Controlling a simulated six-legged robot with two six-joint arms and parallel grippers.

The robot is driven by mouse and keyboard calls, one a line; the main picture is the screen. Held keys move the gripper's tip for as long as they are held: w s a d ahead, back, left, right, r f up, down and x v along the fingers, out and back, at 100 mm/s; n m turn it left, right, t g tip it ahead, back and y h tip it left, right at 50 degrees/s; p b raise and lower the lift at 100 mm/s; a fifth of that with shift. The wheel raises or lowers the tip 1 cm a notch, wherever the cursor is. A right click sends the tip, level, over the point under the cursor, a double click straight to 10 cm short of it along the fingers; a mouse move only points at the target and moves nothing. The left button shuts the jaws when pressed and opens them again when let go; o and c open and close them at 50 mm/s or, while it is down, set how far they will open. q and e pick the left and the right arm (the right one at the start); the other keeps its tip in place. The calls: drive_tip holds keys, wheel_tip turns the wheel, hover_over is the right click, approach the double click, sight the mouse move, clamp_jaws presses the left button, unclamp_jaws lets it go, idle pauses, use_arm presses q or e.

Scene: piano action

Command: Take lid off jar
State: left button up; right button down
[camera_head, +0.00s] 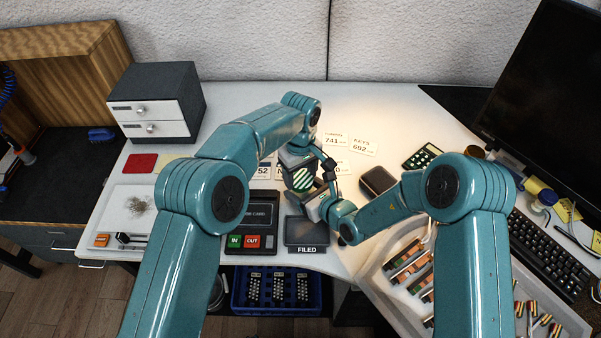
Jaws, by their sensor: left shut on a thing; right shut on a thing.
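My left gripper (299,160) reaches down from its wrist over the middle of the desk. My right gripper (319,203) comes in from the right, just below and close to it. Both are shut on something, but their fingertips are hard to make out. A small green-and-white striped surface (303,179) shows between them; I cannot tell whether it belongs to the jar or to a gripper. I cannot clearly separate the jar and its lid, nor tell whether they touch.
A dark brown case (377,180) lies to the right. A tray of parts (373,273) fills the front right.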

sight(300, 178)
use_arm(q)
drive_tip(key=shift+r, duration=0.15)
drive_tip(key=shift+r, duration=0.95)
drive_tip(key=shift+r, duration=2)
use_arm(e)
unclamp_jaws()
